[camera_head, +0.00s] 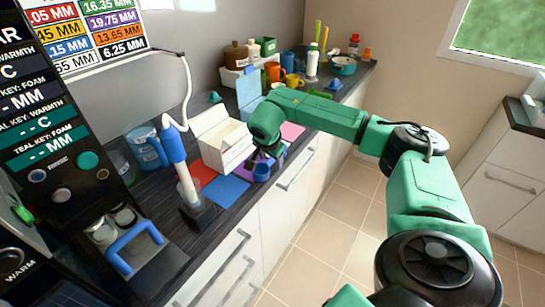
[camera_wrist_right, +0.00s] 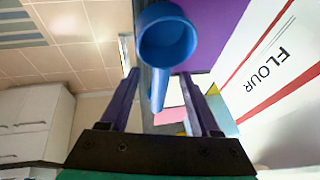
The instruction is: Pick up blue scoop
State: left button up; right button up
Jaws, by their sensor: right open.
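The blue scoop (camera_wrist_right: 167,35) shows large in the right wrist view, with its round cup facing the camera and its handle (camera_wrist_right: 157,92) running down between my right gripper's fingers. My right gripper (camera_wrist_right: 160,76) is open around the handle, with gaps visible on both sides. In the head view the scoop (camera_head: 262,172) is a small blue shape at the counter's front edge, partly hidden by my right wrist. My right gripper there (camera_head: 268,156) is mostly hidden by my arm. My left gripper is not in view.
An open white box (camera_head: 222,142) stands close behind my right gripper; its FLOUR lettering shows in the wrist view (camera_wrist_right: 268,70). Red (camera_head: 198,174) and blue (camera_head: 227,190) mats lie to the left. Mugs and a pot (camera_head: 343,66) crowd the counter's far end.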

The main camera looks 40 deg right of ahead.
jog(key=shift+w+d+f, duration=0.1)
jog(key=shift+f, duration=0.1)
grip_shut()
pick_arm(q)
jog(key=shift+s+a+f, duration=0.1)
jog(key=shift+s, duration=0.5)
